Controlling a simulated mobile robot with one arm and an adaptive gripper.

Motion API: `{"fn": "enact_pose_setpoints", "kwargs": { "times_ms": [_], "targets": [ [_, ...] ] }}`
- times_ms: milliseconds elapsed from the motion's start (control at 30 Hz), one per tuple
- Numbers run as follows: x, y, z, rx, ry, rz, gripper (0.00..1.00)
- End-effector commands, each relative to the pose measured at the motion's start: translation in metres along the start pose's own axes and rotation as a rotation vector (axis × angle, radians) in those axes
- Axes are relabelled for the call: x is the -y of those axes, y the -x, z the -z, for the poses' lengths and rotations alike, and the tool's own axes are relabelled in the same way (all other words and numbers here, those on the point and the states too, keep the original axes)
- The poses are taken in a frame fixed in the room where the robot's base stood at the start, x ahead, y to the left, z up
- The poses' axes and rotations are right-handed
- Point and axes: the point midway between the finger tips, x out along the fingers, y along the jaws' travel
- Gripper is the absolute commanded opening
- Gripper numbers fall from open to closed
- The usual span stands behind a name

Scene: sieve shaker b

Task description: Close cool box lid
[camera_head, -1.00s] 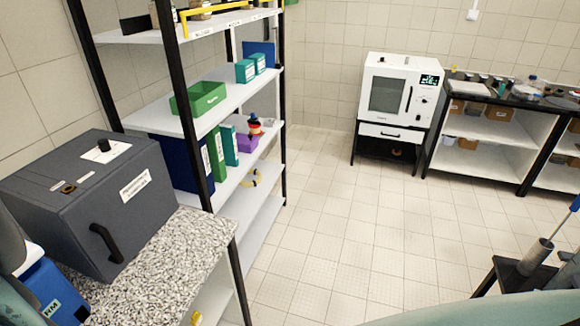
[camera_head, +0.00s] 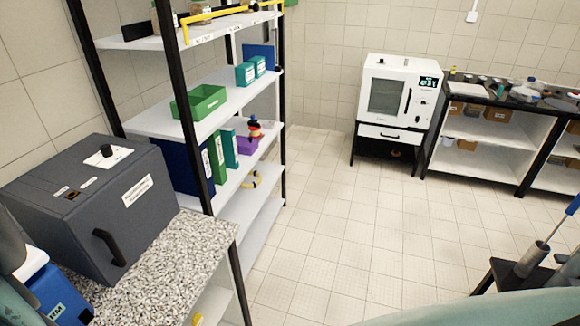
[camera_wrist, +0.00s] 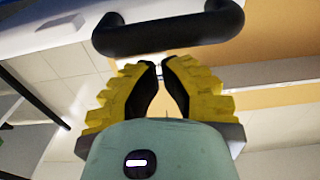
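A blue box (camera_head: 52,296) with a small label is cut off at the lower left of the head view. It may be the cool box. A grey and white shape partly covers it, and its lid cannot be made out clearly. My gripper (camera_wrist: 160,65) shows in the wrist view, with yellow ribbed fingers and black inner pads. Its fingertips are almost together, with nothing seen between them. A thick black handle (camera_wrist: 170,35) crosses just beyond the fingertips, apart from their grip. Which thing the handle belongs to cannot be told. The gripper is not visible in the head view.
A dark grey oven-like box (camera_head: 95,205) stands on a speckled counter (camera_head: 165,265) beside the blue box. A shelf rack (camera_head: 215,105) rises behind it. A white cabinet oven (camera_head: 395,95) and a bench (camera_head: 500,125) stand at the back. The tiled floor (camera_head: 335,210) between is clear.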

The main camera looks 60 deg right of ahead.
Motion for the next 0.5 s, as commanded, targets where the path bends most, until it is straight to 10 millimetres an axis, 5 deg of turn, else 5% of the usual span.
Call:
{"fn": "enact_pose_setpoints", "kwargs": {
  "times_ms": [500],
  "targets": [
    [0.001, 0.006, -0.033, -0.077, 0.0, 0.002, 0.0]
  ]
}}
